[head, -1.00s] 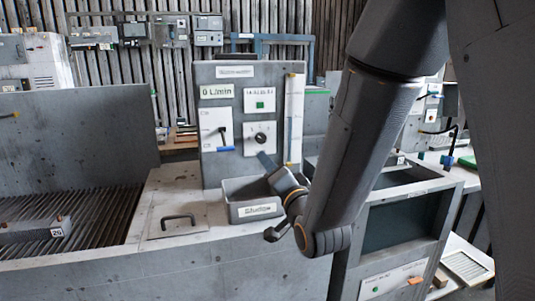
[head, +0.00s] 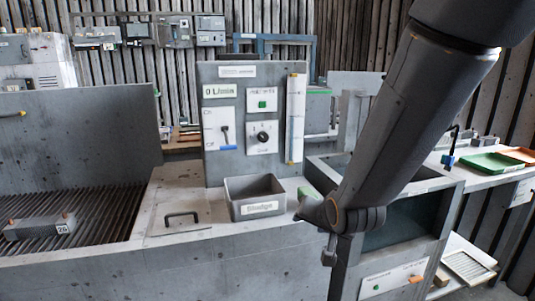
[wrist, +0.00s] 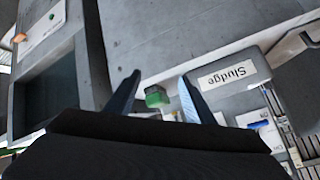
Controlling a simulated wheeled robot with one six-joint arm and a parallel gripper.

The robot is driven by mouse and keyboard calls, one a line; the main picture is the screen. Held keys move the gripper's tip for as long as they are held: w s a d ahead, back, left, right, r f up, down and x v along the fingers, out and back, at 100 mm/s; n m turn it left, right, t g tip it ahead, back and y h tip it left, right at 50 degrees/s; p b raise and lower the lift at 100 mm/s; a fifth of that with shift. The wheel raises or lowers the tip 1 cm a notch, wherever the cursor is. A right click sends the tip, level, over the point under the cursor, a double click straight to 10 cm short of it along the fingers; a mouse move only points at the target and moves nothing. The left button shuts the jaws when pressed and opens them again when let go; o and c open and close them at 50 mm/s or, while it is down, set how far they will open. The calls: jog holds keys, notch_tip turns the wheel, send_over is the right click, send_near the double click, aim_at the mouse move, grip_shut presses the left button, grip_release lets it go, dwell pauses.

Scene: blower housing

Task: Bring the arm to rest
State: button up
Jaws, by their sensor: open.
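My gripper (head: 311,208) is at the end of my arm, just right of the grey Sludge bin (head: 254,208) in the head view. Its fingers are mostly hidden there. In the wrist view my gripper (wrist: 159,76) shows two fingers spread apart with nothing held between them. A small green-topped block (wrist: 157,96) appears beyond and between the fingers, apart from them. The Sludge bin's label (wrist: 228,76) is right of the fingers in that view.
A control panel (head: 252,120) stands behind the bin. A hatch with a black handle (head: 181,217) is left of it. A dark open-topped cabinet (head: 405,232) is right of my wrist. A grate (head: 90,200) with a grey block (head: 40,226) lies far left.

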jog(key=s+d+f+n+g+h, duration=0.1)
jog(key=s+d+g, duration=0.3)
jog(key=s, duration=0.6)
jog(key=s+d+f+n+g, duration=0.3)
jog(key=s+d+g, duration=0.1)
jog(key=s, duration=0.6)
jog(key=shift+g+h, duration=0.4)
jog(key=shift+g, duration=0.4)
jog(key=shift+s, duration=0.1)
